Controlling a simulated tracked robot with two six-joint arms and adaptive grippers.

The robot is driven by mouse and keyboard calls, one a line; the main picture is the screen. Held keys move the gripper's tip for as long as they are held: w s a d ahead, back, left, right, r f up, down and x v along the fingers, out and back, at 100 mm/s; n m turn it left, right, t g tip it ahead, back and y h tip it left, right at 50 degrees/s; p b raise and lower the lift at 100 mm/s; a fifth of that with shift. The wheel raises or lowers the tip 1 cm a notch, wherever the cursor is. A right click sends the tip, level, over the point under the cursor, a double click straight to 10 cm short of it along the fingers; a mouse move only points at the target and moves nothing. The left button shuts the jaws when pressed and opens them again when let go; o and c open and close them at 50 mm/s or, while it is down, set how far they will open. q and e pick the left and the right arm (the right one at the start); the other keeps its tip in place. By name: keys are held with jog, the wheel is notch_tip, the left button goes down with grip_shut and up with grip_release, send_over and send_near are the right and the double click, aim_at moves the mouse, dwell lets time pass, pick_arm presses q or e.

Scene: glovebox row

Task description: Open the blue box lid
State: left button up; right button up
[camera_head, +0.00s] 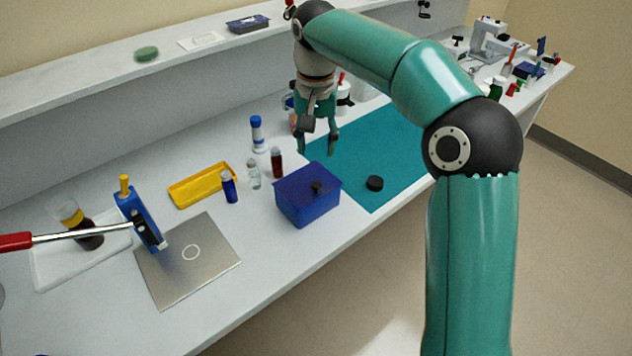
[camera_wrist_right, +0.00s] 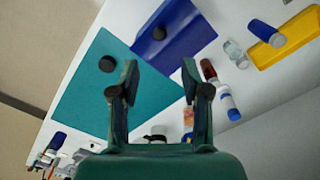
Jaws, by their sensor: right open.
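The blue box (camera_head: 308,205) stands on the white bench, at the left edge of the teal mat. Its blue lid (camera_head: 300,181) lies closed on top, with a small black knob (camera_head: 317,186) on it. My right gripper (camera_head: 319,150) is open and empty, behind and above the box. In the right wrist view the box (camera_wrist_right: 185,45) with its black knob (camera_wrist_right: 159,33) lies beyond the open fingertips (camera_wrist_right: 160,70), apart from them. My left gripper is not in view.
A black puck (camera_head: 375,183) sits on the teal mat (camera_head: 385,150) right of the box. Vials, including a red one (camera_head: 277,162), and a yellow tray (camera_head: 200,187) stand left of it. A metal plate (camera_head: 180,275) lies front left. A shelf runs along the back.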

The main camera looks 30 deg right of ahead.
aim_at(316, 184)
notch_tip(316, 184, down, 10)
jog(key=shift+f+b, duration=0.15)
jog(key=shift+b, duration=0.2)
grip_shut()
